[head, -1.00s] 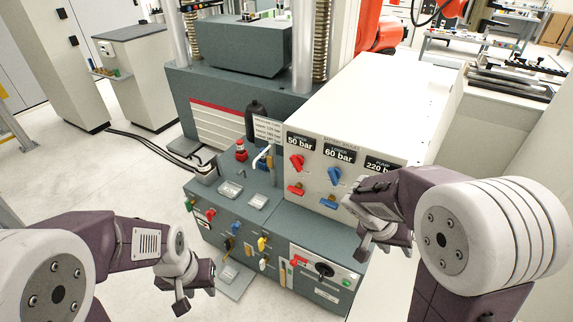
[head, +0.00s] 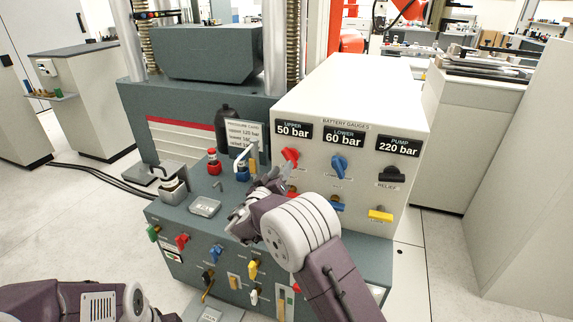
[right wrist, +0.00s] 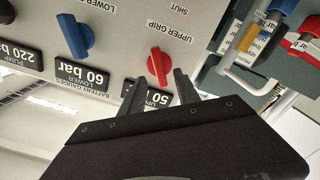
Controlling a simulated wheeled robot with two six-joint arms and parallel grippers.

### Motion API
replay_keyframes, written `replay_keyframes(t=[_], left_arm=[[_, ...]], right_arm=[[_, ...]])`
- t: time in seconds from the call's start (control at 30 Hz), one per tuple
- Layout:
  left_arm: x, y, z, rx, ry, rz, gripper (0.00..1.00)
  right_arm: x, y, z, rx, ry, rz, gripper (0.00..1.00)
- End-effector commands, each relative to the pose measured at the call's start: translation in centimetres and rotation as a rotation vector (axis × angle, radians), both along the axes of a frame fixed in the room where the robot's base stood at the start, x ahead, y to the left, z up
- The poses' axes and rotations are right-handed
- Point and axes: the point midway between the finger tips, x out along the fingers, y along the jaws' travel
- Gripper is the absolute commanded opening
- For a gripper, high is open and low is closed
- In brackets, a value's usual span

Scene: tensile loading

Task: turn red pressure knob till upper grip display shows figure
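The red upper grip knob (head: 290,155) is on the white panel under the upper display (head: 292,131), which reads 50 bar. In the right wrist view, upside down, the red knob (right wrist: 158,66) stands just beyond the fingertips of my right gripper (right wrist: 157,88). The two fingers are apart, with nothing between them; contact with the knob does not show. In the head view my right gripper (head: 262,184) is in front of the panel, below and left of the knob. My left arm is at the bottom left edge; its fingers are cut off.
The blue lower knob (head: 339,165) is beside it, under a 60 bar display (head: 344,138); the pump display (head: 398,146) reads 220 bar. A pressure card (head: 243,134), too small to read surely, stands left of the panel. A red-capped fitting (head: 214,162) is nearby.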

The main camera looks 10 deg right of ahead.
Motion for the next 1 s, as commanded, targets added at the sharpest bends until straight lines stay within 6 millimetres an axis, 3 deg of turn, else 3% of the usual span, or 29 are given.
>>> replay_keyframes(t=[0.1, 0.3, 0.6, 0.73, 1.0], left_arm=[[0.0, 0.0, 0.0, 0.000, 0.000, 0.000, 0.36], [0.0, 0.0, 0.0, 0.000, 0.000, 0.000, 0.36], [0.0, 0.0, 0.0, 0.000, 0.000, 0.000, 0.36], [0.0, 0.0, 0.0, 0.000, 0.000, 0.000, 0.36], [0.0, 0.0, -0.2, 0.000, 0.000, 0.000, 0.36]], right_arm=[[2.1, -1.6, -0.1, 0.001, 0.000, -0.003, 0.38], [4.3, -3.0, 0.0, 0.001, 0.001, -0.002, 0.38], [4.6, -3.2, 0.0, 0.000, 0.001, -0.001, 0.38], [4.6, -3.2, 0.0, 0.000, 0.001, -0.001, 0.02], [4.6, -3.2, -0.1, -0.006, 0.005, -0.001, 0.00]])
